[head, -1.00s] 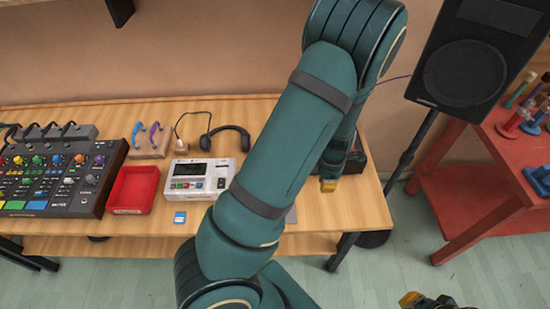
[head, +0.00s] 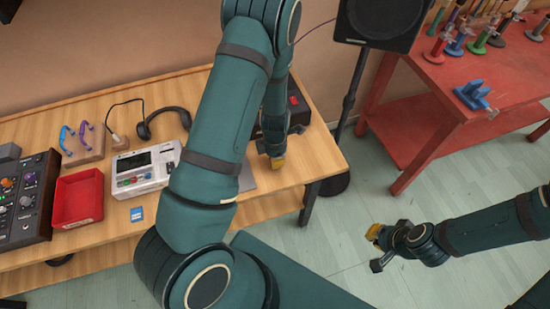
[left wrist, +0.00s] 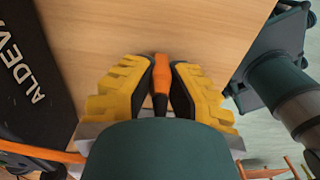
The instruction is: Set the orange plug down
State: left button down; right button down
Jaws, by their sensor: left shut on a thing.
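The orange plug (left wrist: 161,68), with a dark lower part, is between the dark finger pads of my left gripper (left wrist: 161,88) in the left wrist view. The gripper is shut on it, over the bare wooden bench top (left wrist: 160,25). Whether the plug touches the wood I cannot tell. In the head view my left gripper (head: 277,162) points down near the bench's right end, and the plug cannot be made out. My right gripper (head: 376,245) is off the bench, above the floor; whether it is open is unclear.
A dark box with a red switch (head: 293,100) stands behind my left gripper. A white device (head: 146,168), a red tray (head: 78,199) and headphones (head: 165,112) are further left. A speaker on a stand (head: 380,20) and a red table (head: 440,90) are to the right.

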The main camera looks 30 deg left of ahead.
pick_arm(q)
jog(key=c, duration=1.4)
grip_release()
jog(key=shift+f, duration=0.1)
jog(key=o, duration=0.4)
jog(key=shift+c, duration=0.2)
